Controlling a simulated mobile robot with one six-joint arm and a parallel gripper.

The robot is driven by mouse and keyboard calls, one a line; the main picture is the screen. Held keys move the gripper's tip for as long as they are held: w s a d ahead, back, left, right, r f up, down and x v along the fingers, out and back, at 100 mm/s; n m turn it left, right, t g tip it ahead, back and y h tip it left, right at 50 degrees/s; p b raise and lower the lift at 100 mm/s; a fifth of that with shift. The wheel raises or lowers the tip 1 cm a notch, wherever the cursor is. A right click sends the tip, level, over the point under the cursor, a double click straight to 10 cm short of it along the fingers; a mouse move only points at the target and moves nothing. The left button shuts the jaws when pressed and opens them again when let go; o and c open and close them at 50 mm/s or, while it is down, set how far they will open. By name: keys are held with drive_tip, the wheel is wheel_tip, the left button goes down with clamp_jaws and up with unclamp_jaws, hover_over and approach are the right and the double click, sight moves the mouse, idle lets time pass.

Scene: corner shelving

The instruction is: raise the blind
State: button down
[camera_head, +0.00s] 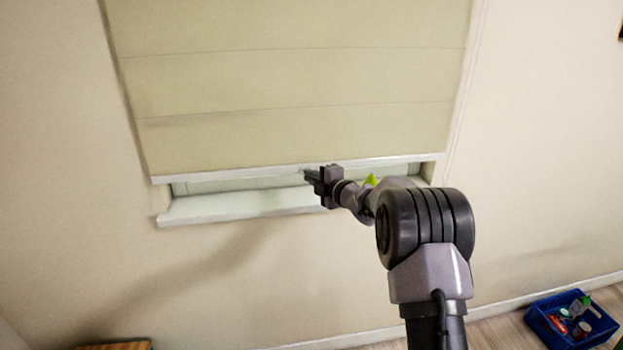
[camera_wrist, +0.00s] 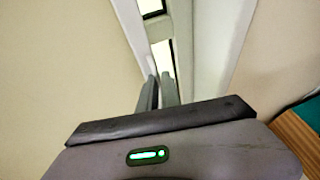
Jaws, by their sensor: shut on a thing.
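The beige blind (camera_head: 290,85) hangs over the window in the head view, with its white bottom rail (camera_head: 230,173) a little above the sill. A narrow strip of window shows below the rail. My gripper (camera_head: 308,177) is at the rail, near its middle, with the fingers pointing left. In the wrist view the blind (camera_wrist: 65,60) fills the left side, and the rail (camera_wrist: 132,35) runs down to my gripper's fingertips (camera_wrist: 159,82). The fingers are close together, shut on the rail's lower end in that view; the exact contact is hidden.
The white window sill (camera_head: 235,207) juts out just below my gripper. A green item (camera_head: 371,180) shows partly behind my arm. A blue crate (camera_head: 541,322) with several items stands on the floor at right. A wooden surface (camera_head: 115,346) is at bottom left.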

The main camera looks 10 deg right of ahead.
wheel_tip(320, 180, up, 48)
drive_tip(key=p, duration=3.6)
drive_tip(key=shift+r+p, duration=0.25)
drive_tip(key=shift+p, duration=0.05)
drive_tip(key=c, duration=1.6)
unclamp_jaws()
drive_tip(key=b+v, duration=0.4)
drive_tip(key=v, duration=1.3)
drive_tip(key=shift+s, duration=0.15)
